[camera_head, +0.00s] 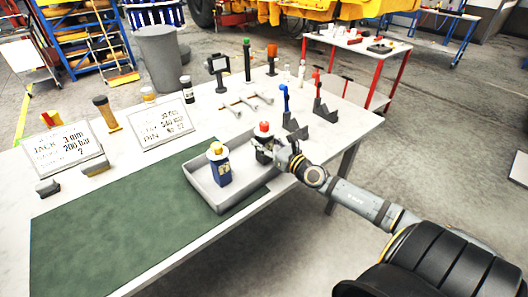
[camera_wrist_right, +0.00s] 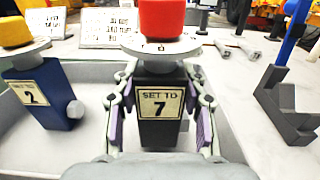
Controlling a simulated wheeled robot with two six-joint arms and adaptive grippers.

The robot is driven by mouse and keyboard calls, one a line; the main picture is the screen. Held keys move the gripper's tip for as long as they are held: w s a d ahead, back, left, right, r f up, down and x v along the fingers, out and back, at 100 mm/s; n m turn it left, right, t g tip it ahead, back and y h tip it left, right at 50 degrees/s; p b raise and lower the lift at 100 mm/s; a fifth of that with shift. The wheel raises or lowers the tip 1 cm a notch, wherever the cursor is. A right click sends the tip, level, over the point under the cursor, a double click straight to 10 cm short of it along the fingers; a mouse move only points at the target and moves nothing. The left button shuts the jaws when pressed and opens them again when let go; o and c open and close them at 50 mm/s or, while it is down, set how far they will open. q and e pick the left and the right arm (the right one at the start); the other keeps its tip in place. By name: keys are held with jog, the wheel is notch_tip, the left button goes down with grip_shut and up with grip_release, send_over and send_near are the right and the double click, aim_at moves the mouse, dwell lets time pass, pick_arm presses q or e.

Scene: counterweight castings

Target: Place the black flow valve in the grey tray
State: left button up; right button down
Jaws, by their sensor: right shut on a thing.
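The black flow valve (camera_wrist_right: 160,82) has a red knob, a pale round disc and a label reading "SET TO 7". It stands upright between the fingers of my right gripper (camera_wrist_right: 160,125), which is shut on it. In the head view its red knob (camera_head: 263,128) shows at the right part of the grey tray (camera_head: 205,191), and my right gripper (camera_head: 270,150) partly hides its body. A blue valve (camera_head: 220,168) with a yellow knob stands in the tray to the left; its label reads 2 in the wrist view (camera_wrist_right: 38,95). I cannot tell whether the black valve touches the tray floor. My left gripper is out of view.
A green mat (camera_head: 110,225) covers the front left of the table. Two sign boards (camera_head: 162,124) stand behind it. Wrenches (camera_head: 245,103) lie behind the tray. Grey angled brackets (camera_head: 325,111) with blue and red parts stand to the right.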

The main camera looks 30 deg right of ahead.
jog(key=shift+f, duration=0.75)
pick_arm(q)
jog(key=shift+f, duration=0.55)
pick_arm(e)
jog(key=shift+r, duration=0.15)
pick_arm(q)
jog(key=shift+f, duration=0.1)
pick_arm(e)
jog(key=c, duration=0.7)
grip_release()
jog(key=shift+c, duration=0.2)
